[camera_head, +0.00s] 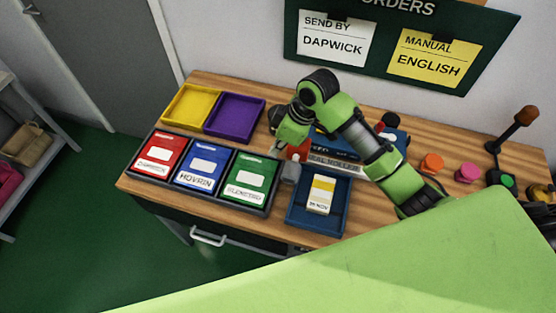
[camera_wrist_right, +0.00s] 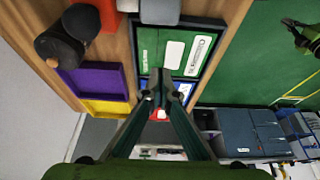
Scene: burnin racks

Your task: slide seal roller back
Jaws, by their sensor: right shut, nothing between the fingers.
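A blue station (camera_head: 335,143) with a pale lettered strip (camera_head: 335,165) stands at the bench's middle, partly behind my right arm. I take it for the seal roller unit; its lettering is hard to read. An orange-red part (camera_head: 299,151) and a grey block (camera_head: 290,172) sit at its left end; the grey block (camera_wrist_right: 160,10) also shows at the top of the wrist view. My right gripper (camera_head: 277,148) is shut and empty, above the bench left of these parts. In the wrist view its closed fingertips (camera_wrist_right: 160,82) show over the green packet.
A blue tray (camera_head: 292,215) holds a white-and-yellow box (camera_head: 321,194). Red (camera_head: 160,152), blue (camera_head: 202,165) and green (camera_head: 248,179) packets lie left. Yellow (camera_head: 190,104) and purple (camera_head: 234,115) trays stand behind them. A dark rounded object (camera_wrist_right: 65,36) stands near the purple tray.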

